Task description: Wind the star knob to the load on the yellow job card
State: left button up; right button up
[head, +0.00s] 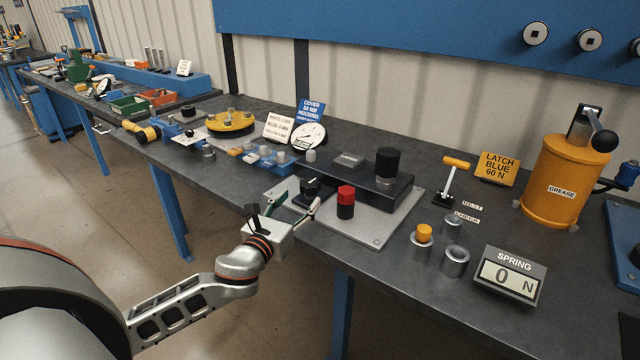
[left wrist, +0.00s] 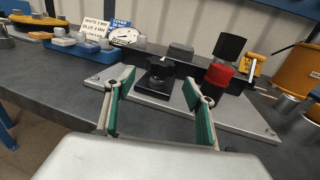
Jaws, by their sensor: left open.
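A black knob, which looks like the star knob (head: 312,186), sits on a small dark block on a grey metal plate (head: 375,236); it also shows in the left wrist view (left wrist: 160,69). My left gripper (head: 298,200) is open at the bench's front edge, its green-padded fingers (left wrist: 160,84) pointing at the knob, one on each side. I cannot tell whether they touch it. The yellow job card (head: 498,168) reads "LATCH BLUE 60 N". The spring display (head: 508,277) reads 0 N. My right gripper is not in view.
On the plate stand a red-topped cylinder (head: 346,201) right of the knob and a tall black knob (head: 387,164) behind. A small yellow-handled tool (head: 455,163), metal cups (head: 455,260) and an orange grease can (head: 556,180) stand right. Blue fixtures (head: 268,158) lie left.

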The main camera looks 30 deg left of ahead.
aim_at(305, 193)
pick_arm(q)
jog(key=shift+w+r, duration=0.15)
jog(key=shift+w, duration=0.05)
jog(key=w, duration=0.5)
jog(key=shift+w+a, duration=0.15)
jog(key=shift+a, duration=0.25)
jog(key=shift+w+b, duration=0.3)
jog(key=shift+w, duration=0.35)
jog(key=shift+w+a, duration=0.1)
jog(key=shift+w, duration=0.05)
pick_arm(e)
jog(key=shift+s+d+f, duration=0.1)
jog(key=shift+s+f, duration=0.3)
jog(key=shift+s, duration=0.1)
pick_arm(q)
jog(key=c, duration=1.1)
